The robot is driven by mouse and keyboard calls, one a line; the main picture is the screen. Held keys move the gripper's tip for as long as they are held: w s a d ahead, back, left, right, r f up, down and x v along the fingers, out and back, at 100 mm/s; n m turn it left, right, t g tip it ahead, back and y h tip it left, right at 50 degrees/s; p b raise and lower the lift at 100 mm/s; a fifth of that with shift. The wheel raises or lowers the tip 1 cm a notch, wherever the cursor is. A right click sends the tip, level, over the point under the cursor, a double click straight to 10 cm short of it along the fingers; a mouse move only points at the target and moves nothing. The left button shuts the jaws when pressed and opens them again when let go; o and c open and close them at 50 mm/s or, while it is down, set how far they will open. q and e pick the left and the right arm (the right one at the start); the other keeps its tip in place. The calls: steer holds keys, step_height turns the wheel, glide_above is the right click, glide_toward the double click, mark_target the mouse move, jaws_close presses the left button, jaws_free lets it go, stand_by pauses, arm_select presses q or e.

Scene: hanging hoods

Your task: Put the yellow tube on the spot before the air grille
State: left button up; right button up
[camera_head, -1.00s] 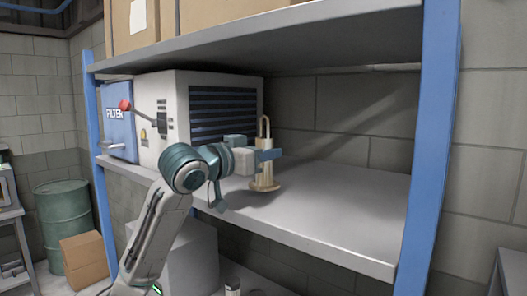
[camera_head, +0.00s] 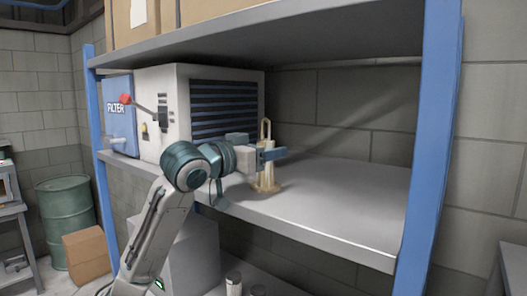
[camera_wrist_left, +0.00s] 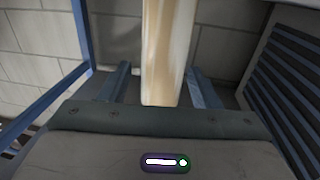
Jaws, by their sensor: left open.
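The yellow tube (camera_head: 266,178), pale tan-gold with a narrow loop-like top and a wide round foot, stands upright on the shelf, right of the air grille (camera_head: 223,105). My left gripper (camera_head: 272,155) is level with the tube's middle and covers part of it. In the left wrist view the tube (camera_wrist_left: 166,50) rises between the two open fingers, with a visible gap on the right. The grille also shows at the right of that view (camera_wrist_left: 290,85). No marked spot is distinguishable before the grille. My right gripper is not in view.
The grille belongs to a pale cabinet (camera_head: 187,85) with a red-knobbed lever (camera_head: 126,99) and a blue filter panel. The shelf (camera_head: 340,205) is bare to the right. An upper shelf (camera_head: 300,40) hangs overhead, and a blue post (camera_head: 432,130) stands at right.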

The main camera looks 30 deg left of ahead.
arm_select(q)
steer(key=shift+r, duration=0.2)
steer(key=shift+r+p, duration=0.45)
steer(key=shift+r, duration=0.05)
steer(key=b+v, duration=0.8)
steer(key=v, duration=0.4)
steer(key=shift+f, duration=0.2)
